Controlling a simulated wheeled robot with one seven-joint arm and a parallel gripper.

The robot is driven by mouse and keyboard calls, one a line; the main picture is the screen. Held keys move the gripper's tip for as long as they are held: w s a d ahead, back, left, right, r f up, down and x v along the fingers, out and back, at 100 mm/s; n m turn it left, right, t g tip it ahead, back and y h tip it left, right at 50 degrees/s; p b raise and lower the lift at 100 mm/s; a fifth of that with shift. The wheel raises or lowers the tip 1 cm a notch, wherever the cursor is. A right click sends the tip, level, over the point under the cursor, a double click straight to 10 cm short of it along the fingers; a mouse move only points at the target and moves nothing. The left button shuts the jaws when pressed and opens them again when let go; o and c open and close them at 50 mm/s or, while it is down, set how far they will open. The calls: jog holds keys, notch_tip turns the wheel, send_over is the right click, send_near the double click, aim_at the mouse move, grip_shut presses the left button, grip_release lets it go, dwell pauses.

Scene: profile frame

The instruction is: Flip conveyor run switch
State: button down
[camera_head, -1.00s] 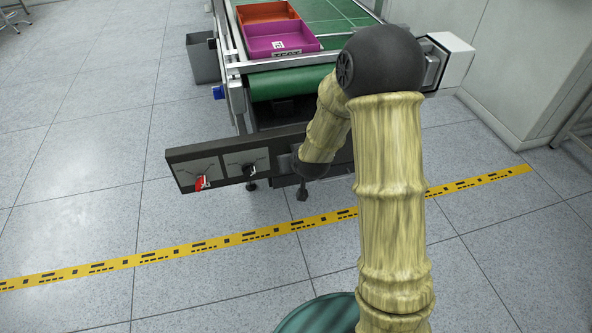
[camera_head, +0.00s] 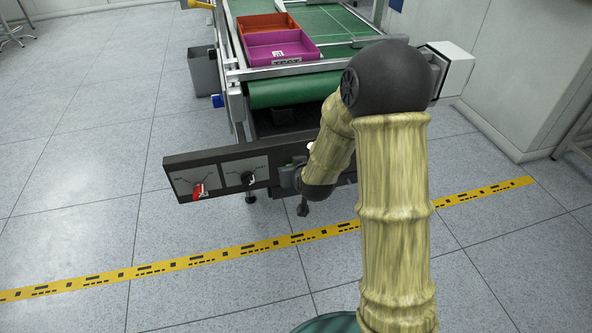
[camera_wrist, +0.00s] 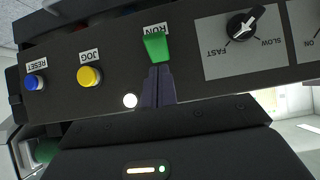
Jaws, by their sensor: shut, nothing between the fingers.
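The conveyor's run switch (camera_wrist: 155,46) is a green lever under an upside-down RUN label on the dark control panel (camera_wrist: 190,85). My gripper (camera_wrist: 156,70) is shut and empty, its dark fingertips right at the lever's lower end in the wrist view. I cannot tell whether they touch it. In the head view my arm hides the run switch, and the control panel (camera_head: 222,163) shows to the left of my arm.
Near the switch are a yellow JOG button (camera_wrist: 89,77), a blue RESET button (camera_wrist: 35,82), a white round lamp (camera_wrist: 130,100) and a black speed knob (camera_wrist: 244,22). A red-handled switch (camera_head: 199,191) is at the panel's left end. A magenta tray (camera_head: 280,47) sits on the conveyor.

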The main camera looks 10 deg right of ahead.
dwell(0.3)
jog(key=f+b+v, duration=0.1)
jog(key=b+v, duration=0.4)
jog(key=v, duration=0.8)
jog(key=shift+s, duration=0.45)
dwell(0.4)
